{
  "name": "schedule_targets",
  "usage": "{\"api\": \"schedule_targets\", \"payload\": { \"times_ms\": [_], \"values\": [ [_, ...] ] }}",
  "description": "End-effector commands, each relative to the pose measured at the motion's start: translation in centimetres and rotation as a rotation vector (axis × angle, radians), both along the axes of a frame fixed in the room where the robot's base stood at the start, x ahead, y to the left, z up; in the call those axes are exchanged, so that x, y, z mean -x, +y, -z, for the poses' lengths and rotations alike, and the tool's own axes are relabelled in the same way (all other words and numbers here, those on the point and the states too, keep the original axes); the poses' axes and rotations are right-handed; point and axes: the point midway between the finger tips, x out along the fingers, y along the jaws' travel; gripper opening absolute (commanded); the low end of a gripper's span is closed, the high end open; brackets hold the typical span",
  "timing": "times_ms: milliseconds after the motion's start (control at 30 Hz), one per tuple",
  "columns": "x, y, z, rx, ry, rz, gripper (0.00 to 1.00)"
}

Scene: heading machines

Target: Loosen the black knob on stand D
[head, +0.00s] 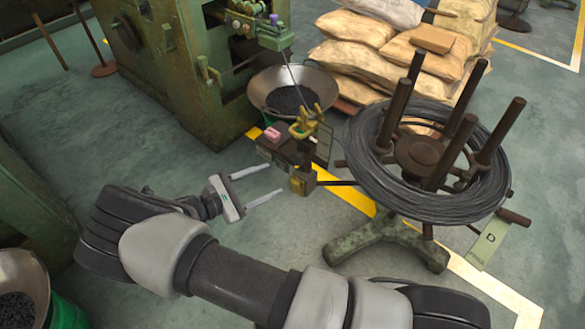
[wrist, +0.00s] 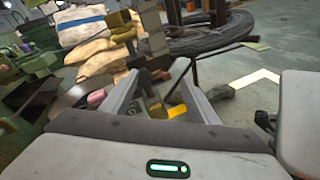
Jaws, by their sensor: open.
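Stand D is a dark, rusty reel stand (head: 385,238) with upright posts and a coil of grey wire (head: 365,185); a tag marked D (head: 488,240) hangs at its right. A rod runs left from the stand to a small brass-coloured block (head: 303,182). I cannot clearly make out a black knob in either view. My gripper (head: 276,181) is open and empty, its two fingers pointing right toward the block, with a small gap between. In the wrist view my gripper (wrist: 160,78) is open, with a yellow block (wrist: 178,112) low between the fingers.
A dark box with a pink item (head: 271,134) and a yellow fitting (head: 305,122) stand just beyond the fingers. Behind are a metal bowl (head: 275,88), a green machine (head: 175,75) and stacked sacks (head: 385,45).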

Motion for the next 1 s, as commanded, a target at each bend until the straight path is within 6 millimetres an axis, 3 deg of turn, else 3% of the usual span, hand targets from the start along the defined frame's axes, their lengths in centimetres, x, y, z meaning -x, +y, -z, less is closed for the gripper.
{"api": "schedule_targets", "payload": {
  "times_ms": [33, 100, 200, 367, 567, 1000],
  "values": [
    [0.3, 1.1, 2.6, 0.063, -0.012, -0.069, 0.54],
    [0.6, 2.2, 4.3, 0.124, -0.027, -0.141, 0.54],
    [0.9, 3.4, 5.8, 0.182, -0.043, -0.208, 0.54],
    [0.6, 3.5, 6.4, 0.209, -0.053, -0.242, 0.54],
    [-1.9, 1.4, 6.4, 0.21, -0.052, -0.238, 0.54],
    [-9.4, -4.5, 6.5, 0.208, -0.05, -0.237, 0.54]
  ]
}}
